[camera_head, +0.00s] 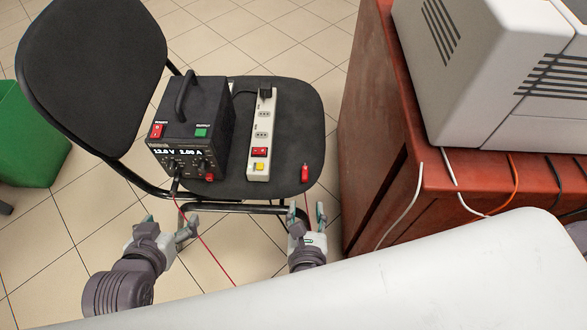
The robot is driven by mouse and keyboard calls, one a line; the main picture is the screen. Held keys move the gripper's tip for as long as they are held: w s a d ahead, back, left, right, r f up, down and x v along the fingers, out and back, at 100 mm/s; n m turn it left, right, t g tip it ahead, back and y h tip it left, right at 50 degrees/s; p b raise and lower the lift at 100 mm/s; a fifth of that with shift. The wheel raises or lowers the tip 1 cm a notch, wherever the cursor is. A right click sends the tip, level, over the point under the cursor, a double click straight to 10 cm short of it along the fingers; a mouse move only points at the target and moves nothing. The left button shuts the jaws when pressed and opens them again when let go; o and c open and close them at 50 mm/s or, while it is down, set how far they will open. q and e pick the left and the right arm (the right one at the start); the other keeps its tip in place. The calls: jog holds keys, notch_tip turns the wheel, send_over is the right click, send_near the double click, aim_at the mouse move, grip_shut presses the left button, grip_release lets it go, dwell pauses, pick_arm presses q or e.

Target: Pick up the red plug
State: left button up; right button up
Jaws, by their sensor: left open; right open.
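The red plug (305,174) lies near the front right edge of the black chair seat (294,125), with a thin red wire hanging from it over the edge. My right gripper (306,212) is open and empty in front of the seat edge, just below the plug in the picture and apart from it. My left gripper (170,224) is open and empty, further left, in front of the chair and below the power supply in the picture.
A black power supply (190,130) and a white power strip (262,135) stand on the seat left of the plug. A red wire (212,255) runs down between my grippers. A reddish wooden desk (372,110) with a grey machine (480,70) and loose cables is at right. A green bin (30,140) is at left.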

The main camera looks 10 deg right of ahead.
jog(key=b, duration=0.3)
send_near(305, 173)
jog(key=x, duration=0.3)
jog(key=shift+d+r, duration=0.1)
jog(key=shift+d, duration=0.05)
jog(key=shift+w, duration=0.25)
pick_arm(q)
jog(key=w+d+r+t+h, duration=0.25)
jog(key=w+r+t, duration=0.4)
jog(key=r, duration=0.35)
pick_arm(e)
jog(key=shift+w+d+f, duration=0.1)
jog(key=shift+w+f, duration=0.1)
jog(key=shift+w, duration=0.05)
jog(key=b+x, duration=0.2)
jog(key=x, duration=0.2)
jog(key=shift+w+f, duration=0.25)
jog(key=shift+w, duration=0.15)
pick_arm(q)
jog(key=s+d+r+t+h, duration=0.1)
jog(key=s+r+t+h, duration=0.1)
jog(key=r+t, duration=0.5)
notch_tip(305, 173, up, 3)
jog(key=shift+s+d+f+m+t, duration=0.15)
jog(key=shift+s+m+t, duration=0.2)
jog(key=shift+s, duration=0.25)
pick_arm(e)
grip_shut()
